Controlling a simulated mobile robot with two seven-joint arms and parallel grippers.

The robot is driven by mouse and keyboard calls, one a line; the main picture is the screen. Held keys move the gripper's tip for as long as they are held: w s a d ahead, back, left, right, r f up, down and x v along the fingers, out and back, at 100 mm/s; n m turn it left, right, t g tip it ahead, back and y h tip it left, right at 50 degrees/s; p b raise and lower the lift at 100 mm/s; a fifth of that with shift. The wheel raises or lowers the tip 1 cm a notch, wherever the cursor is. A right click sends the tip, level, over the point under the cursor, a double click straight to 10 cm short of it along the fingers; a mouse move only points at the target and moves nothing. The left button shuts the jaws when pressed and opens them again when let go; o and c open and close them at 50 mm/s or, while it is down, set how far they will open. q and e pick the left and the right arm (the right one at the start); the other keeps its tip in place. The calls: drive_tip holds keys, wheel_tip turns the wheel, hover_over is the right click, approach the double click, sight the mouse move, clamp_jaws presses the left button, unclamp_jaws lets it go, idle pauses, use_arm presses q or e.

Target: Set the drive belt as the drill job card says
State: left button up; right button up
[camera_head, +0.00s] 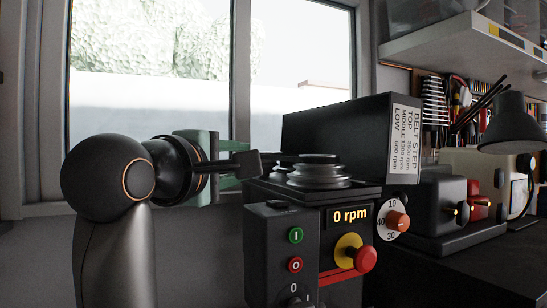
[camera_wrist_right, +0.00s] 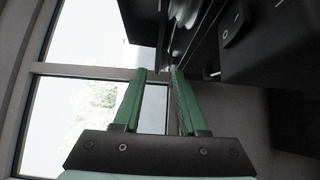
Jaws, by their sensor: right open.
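The drill's stepped pulley (camera_head: 318,172), grey stacked discs, sits on top of the black drill head; its edge shows at the top of the right wrist view (camera_wrist_right: 183,12). A dark strip beside the pulley may be the belt; I cannot tell which step it rides on. A label (camera_head: 403,143) reads BELT STEP: TOP, MIDDLE, LOW, with rpm values. The display (camera_head: 350,215) reads 0 rpm. My right gripper (camera_head: 242,164), with green fingers, is left of the pulley, by a black lever-like piece. In the right wrist view its fingers (camera_wrist_right: 158,72) are apart, with nothing clearly between them. No job card is visible.
The raised black cover (camera_head: 335,125) stands behind the pulley. A lamp (camera_head: 513,125) and shelf (camera_head: 460,45) are at right.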

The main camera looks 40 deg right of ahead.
sight(270, 157)
drive_tip(key=p+x, duration=0.3)
drive_tip(key=x, duration=0.8)
drive_tip(key=shift+w+d+r, duration=0.1)
drive_tip(key=shift+d+r, duration=0.05)
drive_tip(key=shift+w+d, duration=0.25)
drive_tip(key=shift+d, duration=0.2)
clamp_jaws()
idle(0.7)
